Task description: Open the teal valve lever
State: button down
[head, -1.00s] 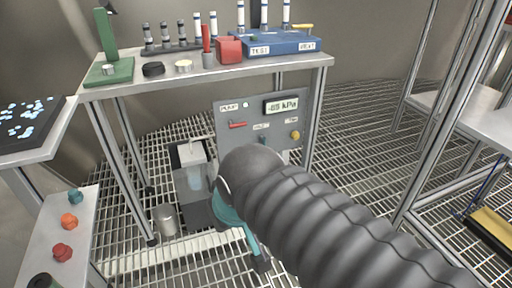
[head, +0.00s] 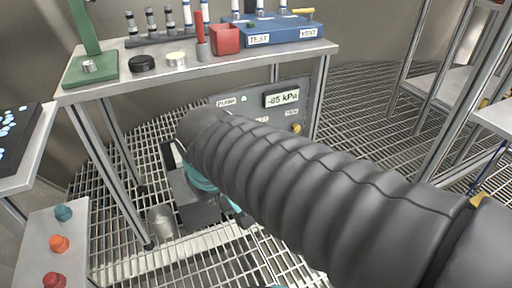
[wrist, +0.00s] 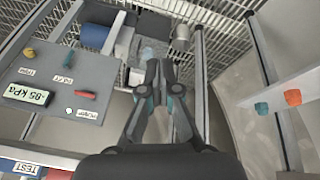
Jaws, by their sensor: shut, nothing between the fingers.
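The small teal-blue valve lever (wrist: 68,59) sits on the grey control panel (wrist: 48,78) in the wrist view, between a yellow knob (wrist: 27,47) and a red lever (wrist: 86,95). The panel's display (wrist: 29,95) reads -85 kPa. My gripper (wrist: 160,67) is shut and empty, to the right of the panel in the wrist view and apart from the teal lever. In the head view my arm covers the teal lever and most of the panel; only the panel's upper part (head: 255,100) shows. A bit of teal on my gripper (head: 200,180) shows below the arm.
A steel bench (head: 130,83) stands above the panel, carrying a green stand, a red box (head: 225,40) and a blue case (head: 285,32). A metal cup (head: 160,220) stands on the grated floor. A side shelf (head: 35,235) at left holds coloured knobs.

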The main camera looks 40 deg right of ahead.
jog(key=w+d+f+n+g+h, duration=0.4)
jog(key=w+d+f+h, duration=0.1)
jog(key=w+d, duration=0.35)
jog(key=w+d+f+n+g+h, duration=0.3)
jog(key=w+d+f+n+h, duration=0.15)
jog(key=w+d, duration=0.35)
jog(key=w+d+f+n+t+h+p, duration=0.1)
jog(key=w+d+f+n+t+h, duration=0.1)
jog(key=w+f+n+h, duration=0.5)
jog(key=w+d+f+n, duration=0.1)
jog(key=w+f, duration=0.5)
jog(key=f, duration=0.1)
jog(key=shift+d+f, duration=0.2)
jog(key=shift+f, duration=0.15)
jog(key=d+p, duration=0.1)
jog(key=d, duration=1.3)
jog(key=shift+s+p, duration=0.3)
jog(key=shift+s, duration=0.05)
jog(key=shift+h, duration=0.25)
jog(key=shift+d+f+h+b, duration=0.1)
jog(key=shift+h+b, duration=0.2)
jog(key=shift+b, duration=0.15)
